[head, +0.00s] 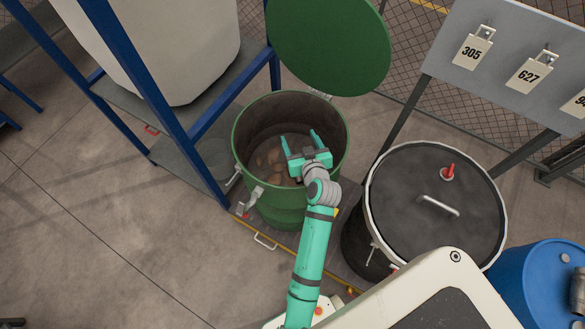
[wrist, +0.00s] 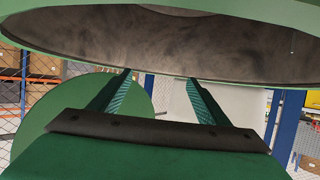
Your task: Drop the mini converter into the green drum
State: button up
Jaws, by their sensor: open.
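The green drum (head: 275,208) stands open in the middle of the head view, its round green lid (head: 330,42) tipped up behind it. My gripper (head: 299,137) is over the drum's mouth with its jaws apart and nothing between them. In the wrist view, the two fingers (wrist: 158,78) are spread and empty, with the drum's inner wall (wrist: 160,40) across the top. Several brownish pieces (head: 268,157) lie in the drum; I cannot tell whether the mini converter is one of them. My gripper hides part of the drum's inside.
A black lidded drum (head: 420,225) with a red knob stands right of the green drum. A blue frame (head: 165,85) holding a white tank (head: 165,45) is at the left. A blue drum (head: 540,285) is at the lower right. Numbered tags hang on a grey board (head: 500,45).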

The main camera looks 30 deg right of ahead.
jog(key=v, duration=0.7)
jog(key=shift+s+r, duration=0.25)
jog(key=shift+s, duration=0.05)
jog(key=shift+s, duration=0.1)
